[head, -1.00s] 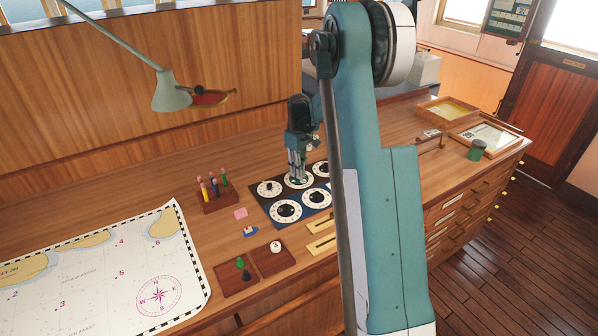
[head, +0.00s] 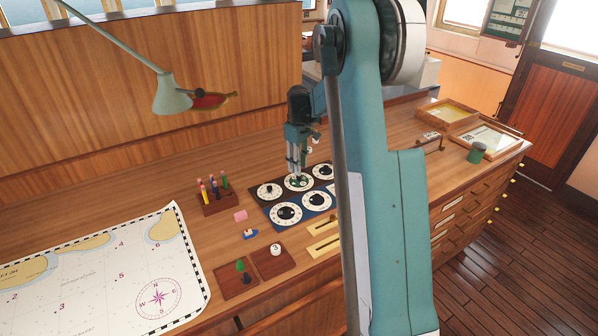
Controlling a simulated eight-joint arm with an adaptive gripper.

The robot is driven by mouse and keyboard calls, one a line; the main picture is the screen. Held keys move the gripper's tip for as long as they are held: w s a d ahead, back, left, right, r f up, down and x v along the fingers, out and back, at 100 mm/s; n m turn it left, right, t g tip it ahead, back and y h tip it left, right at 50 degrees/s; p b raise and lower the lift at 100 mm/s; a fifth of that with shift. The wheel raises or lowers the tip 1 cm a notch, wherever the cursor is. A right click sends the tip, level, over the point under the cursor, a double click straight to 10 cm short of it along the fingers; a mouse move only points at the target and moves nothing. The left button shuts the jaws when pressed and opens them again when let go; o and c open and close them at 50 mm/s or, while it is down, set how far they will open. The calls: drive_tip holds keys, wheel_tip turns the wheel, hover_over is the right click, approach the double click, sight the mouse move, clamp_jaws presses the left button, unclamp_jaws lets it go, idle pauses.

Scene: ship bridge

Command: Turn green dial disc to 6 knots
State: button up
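A dark panel (head: 266,208) on the desk carries several round white-ringed dials in two rows. The upper middle dial (head: 309,185) has a small green part at its centre, partly hidden by my fingers. My gripper (head: 297,177) points down over this dial with its fingertips at or just above the centre. I cannot tell whether the fingers touch the green part or are shut on it. The scale marks are too small to read. My arm hides the right edge of the panel.
A wooden pen holder (head: 220,205), pink block (head: 240,215) and small blue toy boat (head: 250,234) lie left of the panel. Wooden trays (head: 237,287) and brass plates (head: 323,246) lie in front. A chart (head: 100,285) covers the desk's left; a lamp (head: 172,95) hangs above.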

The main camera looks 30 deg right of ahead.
sight(298, 177)
wheel_tip(298, 177, up, 8)
drive_tip(key=shift+f, duration=0.15)
idle(0.4)
drive_tip(key=shift+a, duration=0.1)
idle(0.3)
drive_tip(key=s+a+r+m+t+b, duration=0.1)
drive_tip(key=s+a+r+t, duration=0.1)
drive_tip(key=s+a+r, duration=0.6)
drive_tip(key=s+a+r+m+t+b, duration=0.15)
drive_tip(key=s+a+r, duration=0.25)
drive_tip(key=s+a, duration=0.75)
drive_tip(key=s+a+f+t, duration=0.1)
drive_tip(key=s+a+f, duration=0.1)
drive_tip(key=s, duration=0.5)
drive_tip(key=s+a+f+m+t+b, duration=0.1)
drive_tip(key=s+a+f, duration=0.2)
drive_tip(key=s+a, duration=0.2)
drive_tip(key=s+a+f+t+b, duration=0.1)
drive_tip(key=s+a+f, duration=0.2)
drive_tip(key=s, duration=0.8)
drive_tip(key=shift+a+m+t, duration=0.35)
drive_tip(key=shift+a, duration=0.3)
drive_tip(key=shift+s, duration=0.1)
idle(1.7)
